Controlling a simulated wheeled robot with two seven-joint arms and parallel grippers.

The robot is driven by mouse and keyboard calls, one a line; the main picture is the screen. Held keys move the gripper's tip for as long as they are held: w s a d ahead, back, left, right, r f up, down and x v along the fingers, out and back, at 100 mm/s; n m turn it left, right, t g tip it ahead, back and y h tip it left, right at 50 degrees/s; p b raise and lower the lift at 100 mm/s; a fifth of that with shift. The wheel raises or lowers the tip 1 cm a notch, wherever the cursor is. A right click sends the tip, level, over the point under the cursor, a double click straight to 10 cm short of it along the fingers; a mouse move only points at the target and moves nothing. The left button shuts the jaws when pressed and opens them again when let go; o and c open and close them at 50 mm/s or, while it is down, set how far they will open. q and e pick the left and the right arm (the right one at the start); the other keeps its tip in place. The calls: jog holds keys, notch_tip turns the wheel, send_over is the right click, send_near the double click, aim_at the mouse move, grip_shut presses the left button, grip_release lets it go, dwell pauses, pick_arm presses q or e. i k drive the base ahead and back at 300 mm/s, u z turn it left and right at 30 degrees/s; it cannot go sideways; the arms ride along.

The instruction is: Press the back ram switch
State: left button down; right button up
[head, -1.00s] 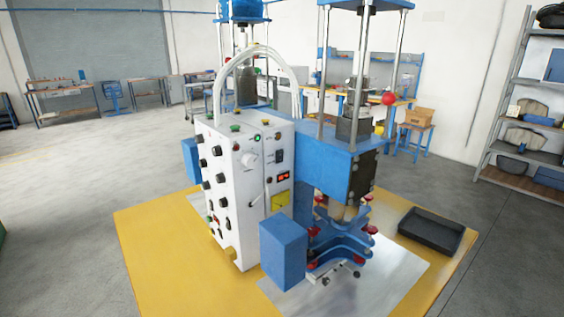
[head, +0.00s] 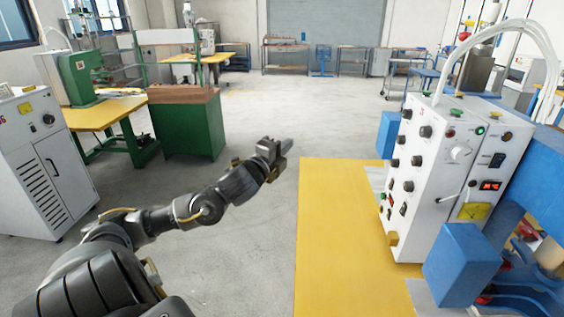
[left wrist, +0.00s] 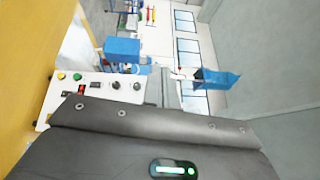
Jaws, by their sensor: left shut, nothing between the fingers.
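The white control box (head: 450,165) of the blue welding machine stands at the right in the head view. I cannot tell which control is the back ram switch. In the left wrist view a white panel (left wrist: 98,88) shows yellow and green buttons, a red-lit switch (left wrist: 81,89) and black knobs. My left gripper (head: 286,145) is shut and empty, in the air left of the box and well apart from it. My right gripper is out of view.
A blue box (head: 460,262) juts out at the machine's front. A green cabinet (head: 188,125) and a white cabinet (head: 45,165) stand at the left. The grey floor between is free.

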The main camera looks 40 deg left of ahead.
aim_at(499, 159)
jog(key=z, duration=0.35)
jog(key=k, duration=0.95)
jog(key=z, duration=0.65)
jog(key=k, duration=0.35)
jog(key=z, duration=0.7)
jog(key=i, duration=1.45)
jog(key=u, duration=0.65)
jog(key=i, duration=0.55)
jog(key=u, duration=0.55)
